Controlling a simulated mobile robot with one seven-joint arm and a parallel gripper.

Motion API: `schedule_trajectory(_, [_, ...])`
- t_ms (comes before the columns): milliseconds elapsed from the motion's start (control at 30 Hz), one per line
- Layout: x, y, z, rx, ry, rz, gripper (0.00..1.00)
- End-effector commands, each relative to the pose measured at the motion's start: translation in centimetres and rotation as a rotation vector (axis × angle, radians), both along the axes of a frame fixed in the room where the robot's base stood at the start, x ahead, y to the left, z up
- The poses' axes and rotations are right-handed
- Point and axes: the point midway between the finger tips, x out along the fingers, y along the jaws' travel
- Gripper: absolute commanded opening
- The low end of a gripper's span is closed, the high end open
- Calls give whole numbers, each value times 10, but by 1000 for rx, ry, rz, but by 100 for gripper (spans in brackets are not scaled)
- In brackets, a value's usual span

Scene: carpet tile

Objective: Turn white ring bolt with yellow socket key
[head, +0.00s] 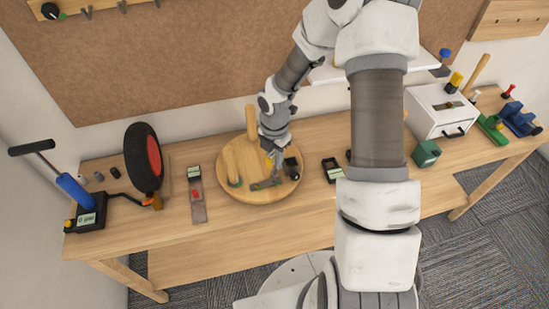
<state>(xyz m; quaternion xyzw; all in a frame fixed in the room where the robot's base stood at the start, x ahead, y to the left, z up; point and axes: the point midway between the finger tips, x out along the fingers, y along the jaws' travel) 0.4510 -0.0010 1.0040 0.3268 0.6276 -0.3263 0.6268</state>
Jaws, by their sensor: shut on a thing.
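My gripper (271,162) is over the round wooden board in the middle of the workbench, pointing down. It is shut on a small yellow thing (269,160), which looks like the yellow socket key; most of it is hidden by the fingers. Below it, a small dark-green and grey fixture (266,184) lies on the board. I cannot make out the white ring bolt at this size, nor tell whether the key touches anything.
The round board (235,188) has an upright wooden post (250,122) and a black piece (291,168). A blue pump (77,192) and a black-red wheel (144,158) stand left. A white box (437,112) stands right.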

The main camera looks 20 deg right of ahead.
Motion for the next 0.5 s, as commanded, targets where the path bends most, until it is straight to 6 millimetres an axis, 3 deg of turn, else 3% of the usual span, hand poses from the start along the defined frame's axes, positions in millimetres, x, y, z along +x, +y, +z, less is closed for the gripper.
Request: schedule_trajectory(500, [0, 0, -28, 0, 1, 0, 0])
